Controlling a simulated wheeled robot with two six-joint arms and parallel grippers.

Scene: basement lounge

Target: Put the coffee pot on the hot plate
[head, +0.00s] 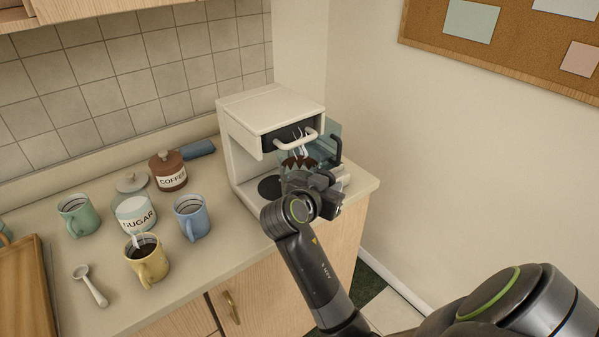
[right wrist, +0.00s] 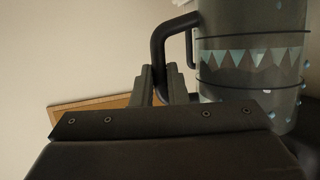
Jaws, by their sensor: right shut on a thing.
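The white coffee machine (head: 255,155) stands at the right end of the counter. Its round black hot plate (head: 269,187) is bare on the left part that shows. The clear coffee pot (head: 297,163), with a zigzag band, is in front of the machine to the right of the plate; its lower part is hidden by my right gripper (head: 328,188). In the right wrist view, the gripper (right wrist: 163,88) is shut on the black handle of the pot (right wrist: 250,65), which looks upright. Whether the pot touches anything below cannot be told. My left gripper is out of view.
Left of the machine are a sugar jar (head: 135,213), a brown coffee jar (head: 168,172), a blue mug (head: 192,217), a yellow mug (head: 150,262) and a green mug (head: 79,214). A scoop (head: 90,285) and a wooden tray (head: 25,290) lie further left. The wall is at right.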

